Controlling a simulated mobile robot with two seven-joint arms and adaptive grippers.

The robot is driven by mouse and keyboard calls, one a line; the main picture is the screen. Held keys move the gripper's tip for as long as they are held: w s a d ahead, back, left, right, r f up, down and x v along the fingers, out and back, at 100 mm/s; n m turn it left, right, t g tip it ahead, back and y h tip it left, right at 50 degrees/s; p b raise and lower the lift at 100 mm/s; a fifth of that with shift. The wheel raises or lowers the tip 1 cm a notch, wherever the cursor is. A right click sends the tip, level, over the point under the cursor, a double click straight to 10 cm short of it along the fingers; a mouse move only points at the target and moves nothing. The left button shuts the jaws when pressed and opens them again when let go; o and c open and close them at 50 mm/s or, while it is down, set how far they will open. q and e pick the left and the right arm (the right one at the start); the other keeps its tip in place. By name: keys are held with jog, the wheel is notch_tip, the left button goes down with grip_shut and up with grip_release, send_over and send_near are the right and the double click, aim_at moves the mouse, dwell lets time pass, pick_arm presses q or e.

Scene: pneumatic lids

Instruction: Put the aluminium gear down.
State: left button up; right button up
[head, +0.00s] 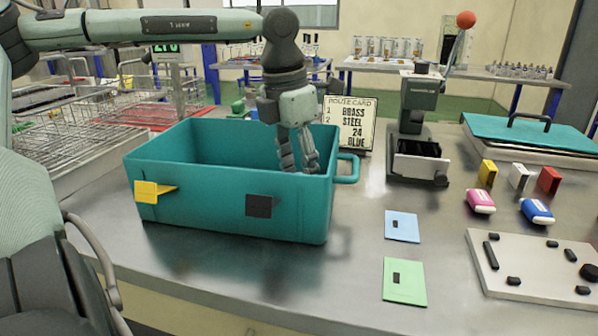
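My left gripper (299,160) points down into the teal bin (200,205), near its right end. Its two fingers show above the front wall with a narrow gap between them. The fingertips are partly hidden by the bin's wall, so I cannot tell whether they hold anything. I see no aluminium gear; the bin's floor is hidden from here. My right gripper is not in view.
A route card (349,124) stands behind the bin. Blue (402,226) and green (404,282) cards lie in front. A grey plate (530,268) lies right. Wire baskets (130,100) stand left.

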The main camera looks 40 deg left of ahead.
pick_arm(q)
jog(key=o, duration=0.9)
jog(key=shift+o, duration=1.4)
jog(key=shift+r, duration=0.1)
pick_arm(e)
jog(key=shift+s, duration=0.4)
